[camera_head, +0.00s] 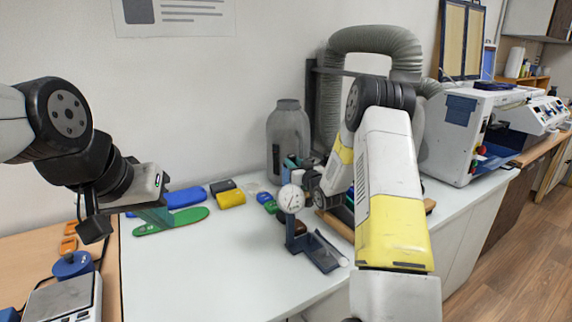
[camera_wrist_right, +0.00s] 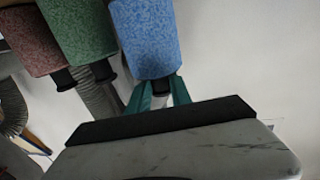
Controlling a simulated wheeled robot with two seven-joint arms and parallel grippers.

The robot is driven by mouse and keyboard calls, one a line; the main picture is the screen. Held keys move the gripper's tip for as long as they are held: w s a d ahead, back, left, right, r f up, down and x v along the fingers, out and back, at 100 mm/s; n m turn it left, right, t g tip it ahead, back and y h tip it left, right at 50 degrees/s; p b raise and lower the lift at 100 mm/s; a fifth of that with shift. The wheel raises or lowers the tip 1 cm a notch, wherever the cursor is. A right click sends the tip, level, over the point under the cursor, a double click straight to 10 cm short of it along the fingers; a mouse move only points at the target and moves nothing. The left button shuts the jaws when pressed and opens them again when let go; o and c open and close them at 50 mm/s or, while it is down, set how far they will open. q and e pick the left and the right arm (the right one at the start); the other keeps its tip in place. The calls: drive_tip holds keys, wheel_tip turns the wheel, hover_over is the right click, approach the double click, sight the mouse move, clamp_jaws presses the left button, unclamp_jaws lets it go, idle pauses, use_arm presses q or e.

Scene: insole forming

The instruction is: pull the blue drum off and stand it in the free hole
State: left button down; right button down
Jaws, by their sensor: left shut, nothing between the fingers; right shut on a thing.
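The speckled blue drum (camera_wrist_right: 146,38) is at the top middle of the right wrist view. My right gripper (camera_wrist_right: 160,97) is shut on its narrow end, and the teal fingers lie on either side of it. A green drum (camera_wrist_right: 77,27) and a red drum (camera_wrist_right: 33,40) are beside it. In the head view my right forearm hides most of the drum area, and I cannot make out the blue drum there. The free hole is not clearly visible. My left gripper (camera_head: 157,217) is shut and empty, over a green insole (camera_head: 180,222) at the left.
A dial gauge (camera_head: 291,199) on a stand is left of my right arm. Blue and yellow blocks (camera_head: 231,198), a grey jar (camera_head: 287,140) and a ribbed hose (camera_head: 375,40) are behind. The white table's front middle (camera_head: 220,275) is clear. A scale (camera_head: 62,299) is at lower left.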

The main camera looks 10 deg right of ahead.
drive_tip(key=shift+f, duration=1.1)
idle(0.8)
drive_tip(key=shift+f, duration=0.5)
idle(0.8)
drive_tip(key=c, duration=0.8)
unclamp_jaws()
drive_tip(key=shift+c, duration=0.2)
drive_tip(key=shift+s+d+r, duration=0.1)
drive_tip(key=shift+s+r, duration=0.1)
drive_tip(key=shift+r, duration=1.3)
drive_tip(key=shift+s+d+r, duration=0.1)
drive_tip(key=shift+s+r, duration=0.05)
drive_tip(key=shift+r, duration=1.3)
